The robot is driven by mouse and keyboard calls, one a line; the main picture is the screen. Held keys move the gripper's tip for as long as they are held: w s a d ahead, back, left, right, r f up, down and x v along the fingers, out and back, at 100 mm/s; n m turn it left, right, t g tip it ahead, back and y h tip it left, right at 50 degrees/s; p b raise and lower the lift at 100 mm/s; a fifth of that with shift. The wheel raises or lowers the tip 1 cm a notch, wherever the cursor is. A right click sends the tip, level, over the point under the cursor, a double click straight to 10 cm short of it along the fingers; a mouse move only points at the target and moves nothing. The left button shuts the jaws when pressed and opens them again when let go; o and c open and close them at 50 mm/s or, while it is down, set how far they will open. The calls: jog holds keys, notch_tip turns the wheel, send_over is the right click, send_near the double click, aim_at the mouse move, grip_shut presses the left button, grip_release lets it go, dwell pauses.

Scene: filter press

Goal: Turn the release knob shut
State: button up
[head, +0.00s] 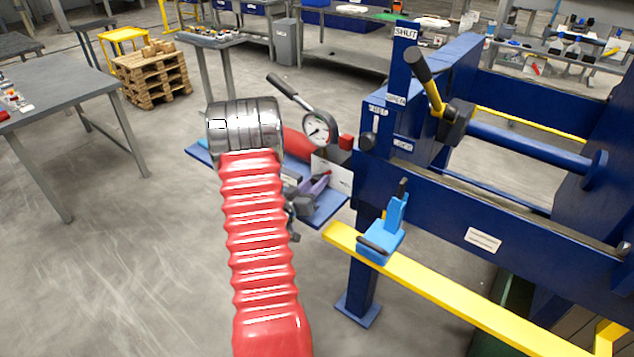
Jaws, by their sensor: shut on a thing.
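My red ribbed arm with its metal wrist reaches over the hand pump and hides much of it. My gripper (308,187), in grey and purple, shows only partly to the right of the arm, low beside the pump. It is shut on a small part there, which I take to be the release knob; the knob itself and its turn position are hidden. The pump has a red body (297,144), a round white gauge (319,129) and a black-gripped lever (283,87). It stands on a blue shelf (325,210).
The blue press frame (440,195) stands close on the right, with a black-gripped yellow lever (424,80) beside a SHUT sign (405,33). A yellow rail (450,292) carries a blue clamp (384,235) nearby. Floor is open left of my arm.

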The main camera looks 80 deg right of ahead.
jog(key=shift+a+f, duration=0.1)
jog(key=shift+f, duration=0.05)
jog(key=o, duration=0.7)
jog(key=v, duration=1.3)
jog(key=shift+w+a, duration=0.25)
jog(key=shift+a, duration=0.1)
